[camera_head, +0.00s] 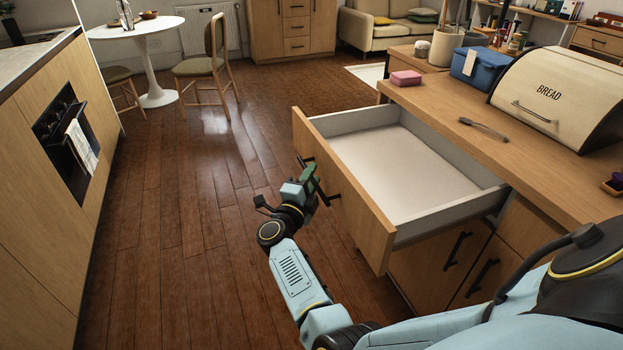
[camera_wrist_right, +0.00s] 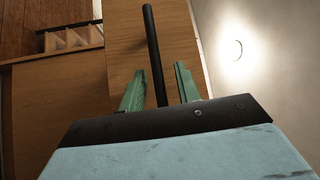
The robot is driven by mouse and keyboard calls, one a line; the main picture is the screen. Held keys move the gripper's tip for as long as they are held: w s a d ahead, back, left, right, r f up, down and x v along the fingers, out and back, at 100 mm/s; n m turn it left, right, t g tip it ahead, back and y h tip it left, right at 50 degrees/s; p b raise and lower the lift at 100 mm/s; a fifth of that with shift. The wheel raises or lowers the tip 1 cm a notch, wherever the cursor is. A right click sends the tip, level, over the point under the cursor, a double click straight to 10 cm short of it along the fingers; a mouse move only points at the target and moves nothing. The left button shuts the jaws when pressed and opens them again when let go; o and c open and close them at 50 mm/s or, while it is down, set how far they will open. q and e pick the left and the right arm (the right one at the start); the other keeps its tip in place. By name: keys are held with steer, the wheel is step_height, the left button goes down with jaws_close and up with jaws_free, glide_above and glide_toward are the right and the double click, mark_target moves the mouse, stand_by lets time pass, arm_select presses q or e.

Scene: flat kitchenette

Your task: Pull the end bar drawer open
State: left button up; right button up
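The end bar drawer (camera_head: 345,205) stands pulled well out from the wooden counter in the head view. Its pale inside (camera_head: 405,170) is empty. Its dark bar handle (camera_head: 325,193) is on the outer face of the front panel. My right gripper (camera_head: 311,180) is at this handle. In the right wrist view the black handle (camera_wrist_right: 153,50) passes between the two green fingers of my right gripper (camera_wrist_right: 160,86). The fingers stand apart, with a visible gap on each side of the bar. My left gripper is out of view.
On the counter (camera_head: 440,105) are a bread box (camera_head: 560,95), a blue box (camera_head: 480,68), a pink block (camera_head: 406,78) and a dark utensil (camera_head: 484,127). Cabinet doors (camera_head: 440,262) are below the drawer. Open wooden floor (camera_head: 190,220) lies left of the drawer, up to another counter (camera_head: 40,180).

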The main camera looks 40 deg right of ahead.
steer(key=shift+a, duration=0.1)
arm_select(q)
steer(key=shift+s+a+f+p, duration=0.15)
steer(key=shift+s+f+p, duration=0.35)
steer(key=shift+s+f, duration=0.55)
arm_select(e)
steer(key=v, duration=0.7)
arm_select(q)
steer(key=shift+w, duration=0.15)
arm_select(e)
steer(key=shift+s+a+f, duration=0.1)
